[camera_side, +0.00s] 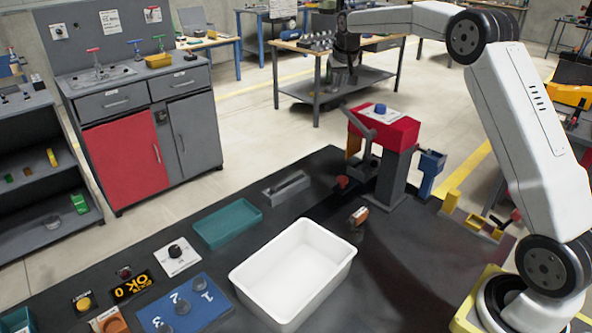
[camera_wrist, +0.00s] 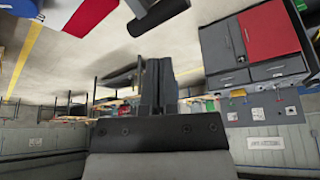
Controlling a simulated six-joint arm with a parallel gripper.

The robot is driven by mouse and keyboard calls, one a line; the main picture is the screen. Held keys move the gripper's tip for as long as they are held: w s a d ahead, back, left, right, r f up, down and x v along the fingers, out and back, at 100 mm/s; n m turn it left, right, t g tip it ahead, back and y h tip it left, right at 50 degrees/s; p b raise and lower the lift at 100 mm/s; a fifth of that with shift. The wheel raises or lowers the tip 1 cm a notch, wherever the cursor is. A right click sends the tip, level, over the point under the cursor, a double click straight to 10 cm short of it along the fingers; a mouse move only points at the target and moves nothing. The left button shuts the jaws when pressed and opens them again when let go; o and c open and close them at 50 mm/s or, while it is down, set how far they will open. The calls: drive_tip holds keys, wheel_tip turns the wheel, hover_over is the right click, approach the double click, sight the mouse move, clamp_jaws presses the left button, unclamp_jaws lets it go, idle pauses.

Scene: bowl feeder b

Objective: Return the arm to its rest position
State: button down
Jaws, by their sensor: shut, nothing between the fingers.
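My gripper (camera_side: 341,76) hangs from the raised arm at the top of the side view, in the air above the far side of the dark work table (camera_side: 215,272). It is shut and holds nothing. In the wrist view the shut fingers (camera_wrist: 158,88) stand at the middle, and the room appears upside down behind them. My arm reaches up from the right and bends over to the left.
A red press-like device (camera_side: 397,132) with a blue button and a lever stands below my gripper. An empty white bin (camera_side: 343,272), a teal tray (camera_side: 227,225) and a blue numbered board (camera_side: 205,303) are on the table. The air around my gripper looks clear.

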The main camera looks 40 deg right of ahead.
drive_tip(key=shift+a, duration=0.1)
drive_tip(key=shift+s+a+f, duration=0.25)
drive_tip(key=shift+a, duration=0.3)
drive_tip(key=s+a+f+n, duration=0.2)
drive_tip(key=s+a+f, duration=0.3)
drive_tip(key=s, duration=0.5)
drive_tip(key=s+a+f+n+g+y, duration=0.1)
drive_tip(key=s+a+f+n, duration=0.1)
drive_tip(key=s+a+f, duration=0.3)
drive_tip(key=s+a+f+n+y, duration=0.1)
drive_tip(key=s+a+f, duration=0.3)
drive_tip(key=s+a, duration=0.7)
drive_tip(key=s+n, duration=0.1)
drive_tip(key=s, duration=0.3)
drive_tip(key=shift+s+a+f, duration=0.35)
drive_tip(key=shift+f, duration=0.05)
